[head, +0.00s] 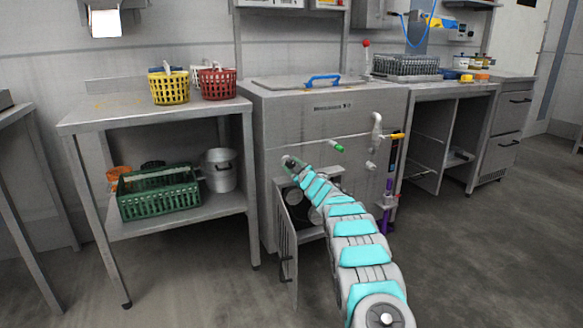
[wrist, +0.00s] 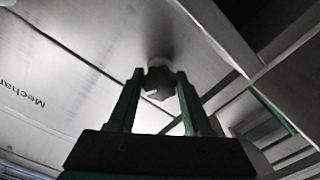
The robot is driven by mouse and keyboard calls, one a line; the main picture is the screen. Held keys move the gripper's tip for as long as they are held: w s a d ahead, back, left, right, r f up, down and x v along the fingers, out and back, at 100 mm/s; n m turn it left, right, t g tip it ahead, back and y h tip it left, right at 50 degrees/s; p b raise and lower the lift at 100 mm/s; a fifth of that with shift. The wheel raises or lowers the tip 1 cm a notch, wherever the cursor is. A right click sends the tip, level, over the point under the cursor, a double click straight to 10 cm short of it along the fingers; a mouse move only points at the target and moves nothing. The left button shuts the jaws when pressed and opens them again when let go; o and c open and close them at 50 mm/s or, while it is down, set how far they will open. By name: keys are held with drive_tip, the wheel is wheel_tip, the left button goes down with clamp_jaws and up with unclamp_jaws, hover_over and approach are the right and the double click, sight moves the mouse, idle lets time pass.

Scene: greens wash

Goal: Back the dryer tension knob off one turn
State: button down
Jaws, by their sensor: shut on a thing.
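The dryer (head: 335,125) is a grey metal cabinet with a blue-handled lid, and its low front door (head: 288,245) hangs open. In the wrist view the tension knob (wrist: 158,84) is a dark, lobed knob on a pale round base, set against a light panel. My gripper (wrist: 160,76) has its two green fingers on either side of the knob, closed on it. In the head view my arm reaches to the dryer's front left, with my gripper (head: 291,165) near the top of the door opening. The knob is hidden there.
A steel table (head: 150,117) at left carries a yellow basket (head: 169,89) and a red basket (head: 217,84). A green crate (head: 158,195) and a pot (head: 220,172) sit on its lower shelf. Pipes and a coloured handle stand at the dryer's right. Floor in front is clear.

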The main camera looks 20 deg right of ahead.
drive_tip(key=n+b, duration=0.1)
drive_tip(key=n, duration=0.4)
drive_tip(key=shift+n+b, duration=0.35)
drive_tip(key=shift+n, duration=0.05)
idle(0.4)
drive_tip(key=shift+c, duration=1.6)
unclamp_jaws()
drive_tip(key=s+b, duration=0.1)
drive_tip(key=s, duration=0.6)
drive_tip(key=shift+s+b, duration=0.35)
drive_tip(key=shift+s, duration=0.05)
drive_tip(key=shift+d, duration=0.15)
